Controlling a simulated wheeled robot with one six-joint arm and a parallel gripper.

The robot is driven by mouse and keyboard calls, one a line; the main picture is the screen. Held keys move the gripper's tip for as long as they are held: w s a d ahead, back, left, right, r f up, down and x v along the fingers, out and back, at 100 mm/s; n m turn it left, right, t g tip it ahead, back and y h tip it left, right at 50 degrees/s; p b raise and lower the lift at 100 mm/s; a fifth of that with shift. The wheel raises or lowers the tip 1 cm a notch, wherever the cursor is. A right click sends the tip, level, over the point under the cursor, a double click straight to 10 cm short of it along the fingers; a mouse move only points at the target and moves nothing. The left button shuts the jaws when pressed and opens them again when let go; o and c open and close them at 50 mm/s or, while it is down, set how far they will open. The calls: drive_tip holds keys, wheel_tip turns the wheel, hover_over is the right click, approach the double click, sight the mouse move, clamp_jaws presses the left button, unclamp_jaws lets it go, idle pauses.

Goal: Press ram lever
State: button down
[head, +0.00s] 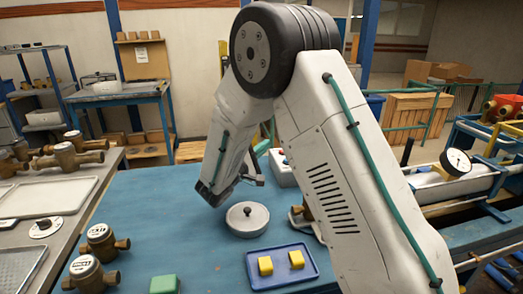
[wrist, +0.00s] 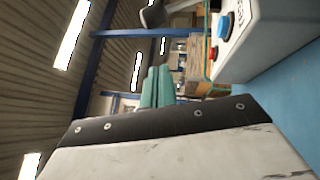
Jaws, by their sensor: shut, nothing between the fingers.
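A dark upright lever (head: 407,152), which looks like the ram lever, stands on the left part of the test rig at the right of the head view. My gripper (head: 257,180) is far to its left, above the blue table, apart from the lever and partly hidden behind my arm. It is shut and holds nothing. A pale control box (head: 283,168) stands just beyond my gripper. In the wrist view the box (wrist: 265,40) fills the upper right, with a red button (wrist: 222,24) and a blue button (wrist: 211,53). The lever cannot be made out there.
A blue tray (head: 283,279) holds two yellow blocks. A green block (head: 164,284) and brass meters (head: 100,243) lie left. A gauge (head: 456,162) tops the rig.

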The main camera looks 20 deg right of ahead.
drive_tip(key=x, duration=0.2)
drive_tip(key=s+x, duration=0.1)
drive_tip(key=x, duration=0.4)
drive_tip(key=shift+s+d+r, duration=0.2)
drive_tip(key=shift+s+d, duration=0.05)
drive_tip(key=shift+d, duration=0.4)
drive_tip(key=shift+s+d+r, duration=0.2)
drive_tip(key=shift+s+d, duration=0.05)
drive_tip(key=shift+d, duration=0.45)
drive_tip(key=shift+r, duration=0.15)
